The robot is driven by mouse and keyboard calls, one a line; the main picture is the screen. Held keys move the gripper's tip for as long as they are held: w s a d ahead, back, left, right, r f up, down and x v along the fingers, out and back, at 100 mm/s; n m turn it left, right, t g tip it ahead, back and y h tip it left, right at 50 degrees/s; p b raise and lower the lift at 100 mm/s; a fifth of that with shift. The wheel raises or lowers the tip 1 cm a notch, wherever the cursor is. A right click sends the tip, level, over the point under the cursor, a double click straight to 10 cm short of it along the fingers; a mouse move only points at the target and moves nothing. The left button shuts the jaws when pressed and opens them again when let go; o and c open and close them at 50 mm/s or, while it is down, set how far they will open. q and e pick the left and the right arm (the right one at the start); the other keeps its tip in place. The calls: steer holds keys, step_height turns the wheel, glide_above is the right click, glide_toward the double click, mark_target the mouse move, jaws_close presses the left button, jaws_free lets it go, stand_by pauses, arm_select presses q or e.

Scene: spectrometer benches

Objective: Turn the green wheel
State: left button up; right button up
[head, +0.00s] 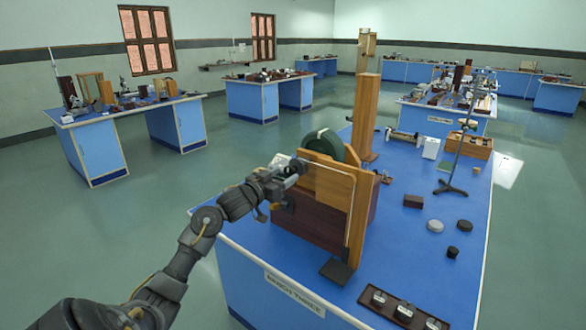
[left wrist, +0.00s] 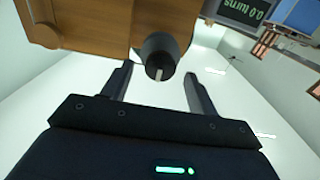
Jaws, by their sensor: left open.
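The dark green wheel (head: 335,138) stands upright at the back of a wooden apparatus (head: 330,191) on the nearest blue bench. Its lower part is hidden by the wood. My left gripper (head: 292,167) is at the left side of this apparatus, near the wheel. In the left wrist view the open fingers (left wrist: 153,73) point at a dark round knob (left wrist: 160,50) that stands out from the wood. The knob appears between the fingertips or just beyond them; contact cannot be told. My right gripper is not in view.
A display reading "0.0 turns" (left wrist: 243,13) shows in the left wrist view. A tall wooden post (head: 365,118) rises behind the wheel. A metal stand (head: 455,160), small dark blocks and a dark tray (head: 400,308) are on the bench (head: 400,240). Other benches stand farther back.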

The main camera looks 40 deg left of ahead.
mark_target(288, 173)
arm_select(q)
steer(key=shift+w+p, duration=0.5)
steer(key=shift+w, duration=2.3)
steer(key=shift+c, duration=0.5)
steer(key=c, duration=1.2)
